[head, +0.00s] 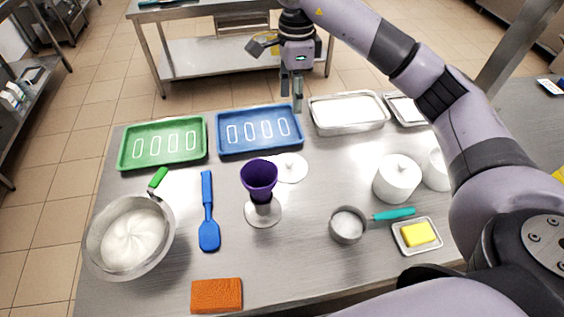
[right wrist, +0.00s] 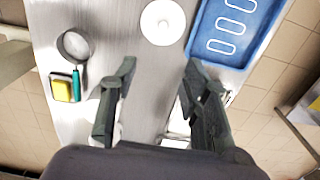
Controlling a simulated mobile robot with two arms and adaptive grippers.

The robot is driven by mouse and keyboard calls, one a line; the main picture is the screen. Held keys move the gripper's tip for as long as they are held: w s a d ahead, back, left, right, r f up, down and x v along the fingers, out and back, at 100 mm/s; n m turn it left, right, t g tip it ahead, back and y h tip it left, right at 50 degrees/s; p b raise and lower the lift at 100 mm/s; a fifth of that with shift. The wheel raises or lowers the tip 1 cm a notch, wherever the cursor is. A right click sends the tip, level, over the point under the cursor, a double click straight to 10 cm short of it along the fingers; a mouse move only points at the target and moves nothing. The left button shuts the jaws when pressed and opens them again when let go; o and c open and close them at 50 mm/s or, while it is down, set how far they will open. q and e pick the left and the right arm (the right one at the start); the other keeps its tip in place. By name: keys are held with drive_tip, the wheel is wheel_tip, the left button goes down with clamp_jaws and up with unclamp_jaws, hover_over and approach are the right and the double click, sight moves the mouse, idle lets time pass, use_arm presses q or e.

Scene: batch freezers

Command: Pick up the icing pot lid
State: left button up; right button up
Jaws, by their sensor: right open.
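A flat white round lid with a small knob (head: 291,168) lies on the steel table, just behind the purple cup and in front of the blue tray. It also shows at the top of the right wrist view (right wrist: 162,22). My right gripper (head: 291,95) is open and empty, above the back edge of the blue tray and apart from the lid. In the right wrist view its fingers (right wrist: 160,75) are spread. My left gripper is not in view.
A purple cup on a stand (head: 259,178) stands close to the flat lid. The blue tray (head: 258,151) and green tray (head: 163,164) lie behind. A metal bowl (head: 90,240), blue spatula (head: 208,220), saucepan (head: 348,225) and butter dish (head: 417,250) occupy the front.

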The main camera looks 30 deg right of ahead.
wheel_tip(320, 180, down, 6)
drive_tip(key=b, duration=0.5)
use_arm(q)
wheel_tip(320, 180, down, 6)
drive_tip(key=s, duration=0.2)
use_arm(e)
drive_tip(key=p, duration=0.3)
hover_over(289, 162)
drive_tip(key=f, duration=1.1)
drive_tip(key=shift+s+d+f, duration=0.1)
drive_tip(key=shift+s, duration=0.2)
drive_tip(key=shift+f+p, duration=0.3)
drive_tip(key=shift+f, duration=0.25)
drive_tip(key=shift+f+p, duration=0.3)
drive_tip(key=shift+p, duration=0.05)
drive_tip(key=f, duration=0.1)
drive_tip(key=f+p, duration=0.1)
drive_tip(key=f, duration=0.1)
drive_tip(key=shift+w+f+p, duration=0.3)
drive_tip(key=shift+f+p, duration=0.05)
drive_tip(key=shift+p, duration=0.05)
drive_tip(key=shift+f, duration=0.4)
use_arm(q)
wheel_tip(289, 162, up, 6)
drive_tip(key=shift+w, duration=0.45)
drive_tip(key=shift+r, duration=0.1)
